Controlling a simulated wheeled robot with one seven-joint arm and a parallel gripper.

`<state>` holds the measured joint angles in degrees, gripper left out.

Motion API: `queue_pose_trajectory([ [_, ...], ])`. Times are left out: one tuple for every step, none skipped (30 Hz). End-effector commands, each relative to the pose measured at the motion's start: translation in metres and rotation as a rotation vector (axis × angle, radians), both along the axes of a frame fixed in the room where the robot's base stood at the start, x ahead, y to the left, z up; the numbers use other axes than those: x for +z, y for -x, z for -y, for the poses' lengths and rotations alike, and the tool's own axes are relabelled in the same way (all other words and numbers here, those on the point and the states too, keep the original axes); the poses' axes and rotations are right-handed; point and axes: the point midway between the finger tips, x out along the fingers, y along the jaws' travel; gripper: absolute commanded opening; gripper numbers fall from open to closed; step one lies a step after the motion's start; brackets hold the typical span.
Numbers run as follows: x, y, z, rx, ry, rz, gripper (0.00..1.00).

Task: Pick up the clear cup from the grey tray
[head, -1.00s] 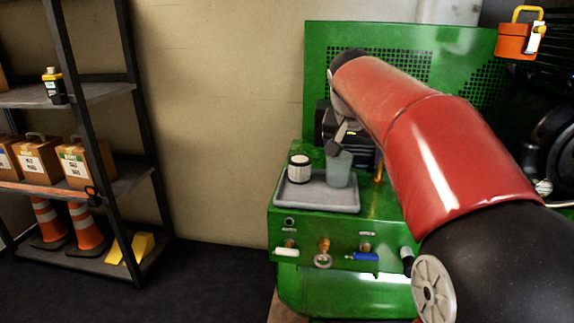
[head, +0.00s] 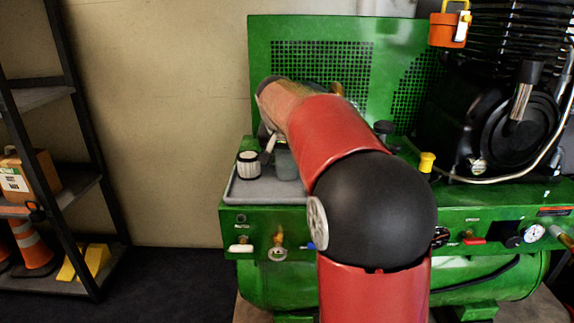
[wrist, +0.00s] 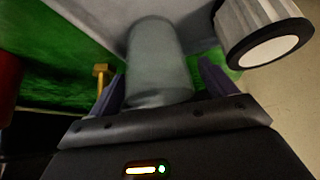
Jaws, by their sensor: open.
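The clear cup (head: 286,163) stands on the grey tray (head: 262,190) on the green machine, partly hidden by my arm in the head view. In the wrist view the cup (wrist: 160,62) lies between the two fingers of my gripper (wrist: 158,88). The fingers are apart, one on each side of the cup, with a gap visible on the right side. The grey tray (wrist: 92,14) also shows behind the cup in the wrist view. In the head view only part of my gripper (head: 270,143) shows, beside the cup.
A white ribbed filter with dark ends (head: 249,164) stands on the tray left of the cup; it is close to my right finger in the wrist view (wrist: 262,28). A brass valve (wrist: 101,76) is near the left finger. An orange box (head: 448,30) hangs upper right.

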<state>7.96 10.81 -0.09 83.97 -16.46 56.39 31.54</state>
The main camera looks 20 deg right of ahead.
Motion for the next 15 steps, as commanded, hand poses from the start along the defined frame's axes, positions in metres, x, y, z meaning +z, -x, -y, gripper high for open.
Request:
queue_pose_trajectory([
  [0.0003, 0.0001, 0.0, 0.0, 0.0, 0.0, 0.84],
  [0.0004, 0.0001, -0.0001, 0.0, 0.001, 0.001, 0.84],
  [0.0004, 0.0001, -0.0001, 0.0, 0.001, 0.001, 0.84],
  [0.0005, 0.0002, -0.0001, 0.0, 0.001, 0.001, 0.82],
  [0.0005, 0.0002, -0.0001, 0.0, 0.001, 0.001, 0.78],
  [0.0006, 0.0001, -0.0001, 0.0, 0.001, 0.001, 0.73],
  [0.0006, 0.0001, -0.0001, 0.0, 0.001, 0.001, 0.69],
  [0.0007, 0.0002, -0.0001, 0.0, 0.001, 0.001, 0.65],
  [0.0007, 0.0002, -0.0001, 0.0, 0.001, 0.001, 0.6],
  [0.0007, 0.0002, -0.0001, 0.0, 0.001, 0.001, 0.56],
  [0.0007, 0.0002, -0.0001, 0.0, 0.001, 0.001, 0.52],
  [0.0008, 0.0002, -0.0001, 0.0, 0.001, 0.001, 0.47],
  [0.0008, 0.0002, -0.0001, 0.001, 0.0, 0.001, 0.43],
  [0.0008, 0.0002, -0.0001, 0.001, 0.0, 0.001, 0.39],
  [0.001, 0.0002, -0.0002, 0.001, 0.0, 0.001, 0.36],
])
